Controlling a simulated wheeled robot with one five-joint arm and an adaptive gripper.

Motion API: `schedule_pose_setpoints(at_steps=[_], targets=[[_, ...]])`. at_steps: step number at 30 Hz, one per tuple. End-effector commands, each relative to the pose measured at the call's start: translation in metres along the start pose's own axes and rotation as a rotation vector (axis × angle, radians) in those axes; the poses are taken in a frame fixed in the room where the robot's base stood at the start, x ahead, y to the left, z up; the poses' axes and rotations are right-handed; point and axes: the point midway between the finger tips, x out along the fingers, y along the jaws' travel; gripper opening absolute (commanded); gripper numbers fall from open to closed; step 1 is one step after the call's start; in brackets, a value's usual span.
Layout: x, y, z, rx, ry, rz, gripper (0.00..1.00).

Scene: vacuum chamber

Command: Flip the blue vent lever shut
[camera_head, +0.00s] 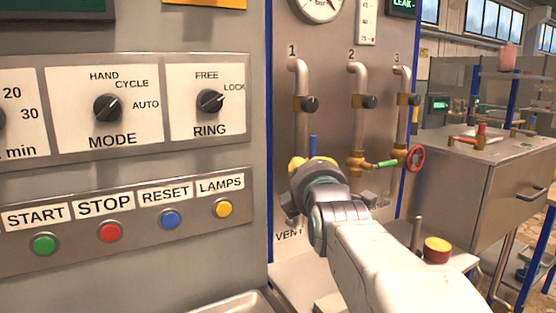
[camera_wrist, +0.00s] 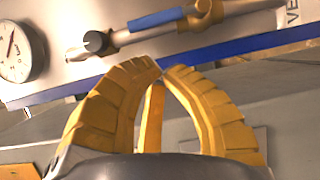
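The blue vent lever (camera_head: 313,147) sticks upright on pipe 1, just above my wrist in the head view. In the wrist view the blue lever (camera_wrist: 156,20) lies along the line of its pipe, joined to a brass valve body (camera_wrist: 207,14). My gripper (camera_wrist: 163,70) has yellow ribbed fingers whose tips come together with nothing visible between them. The tips appear below the lever in the wrist view, apart from it in the picture. In the head view my wrist hides most of the gripper and the valve body.
Pipe 2 carries a brass valve with a green lever (camera_head: 386,163), and a red handwheel (camera_head: 415,158) sits right of it. Black knobs (camera_head: 310,104) are on the pipes above. A control panel (camera_head: 130,205) with buttons stands left.

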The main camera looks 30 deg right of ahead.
Motion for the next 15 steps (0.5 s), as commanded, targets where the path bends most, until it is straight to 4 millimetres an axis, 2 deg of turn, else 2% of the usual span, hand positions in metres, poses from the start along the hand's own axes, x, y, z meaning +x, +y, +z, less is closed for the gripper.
schedule_pose_setpoints(at_steps=[15], targets=[[0.0053, 0.0018, 0.0009, -0.006, -0.002, 0.004, 0.00]])
